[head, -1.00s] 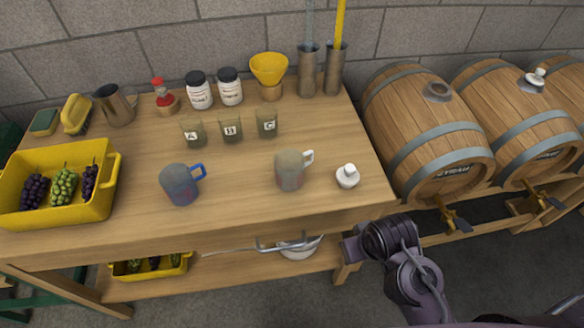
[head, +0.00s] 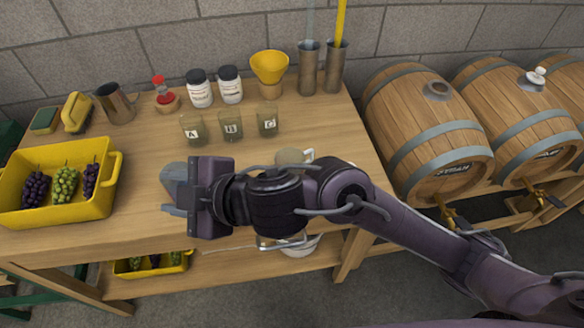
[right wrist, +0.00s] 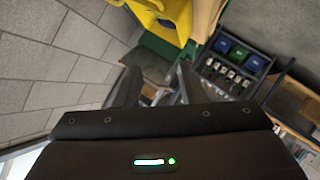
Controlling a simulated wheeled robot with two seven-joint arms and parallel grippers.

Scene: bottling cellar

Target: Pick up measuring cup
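The white-handled measuring cup (head: 292,156) stands on the table; only its rim and handle show above my right arm. The blue-handled measuring cup, seen earlier at the table's front left, is now mostly or wholly hidden behind my right gripper (head: 173,190). The gripper points left over that spot, above the table. In the right wrist view my two fingers (right wrist: 158,72) stand apart with no cup seen between them. Whether the gripper touches the blue-handled cup cannot be told. My left gripper is not in view.
A yellow crate (head: 108,204) with grapes stands just left of my right gripper. Three labelled glass jars (head: 231,127) stand behind it. A yellow funnel (head: 269,68), two white bottles (head: 231,86) and a metal jug (head: 116,104) line the back. Barrels (head: 428,135) stand right of the table.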

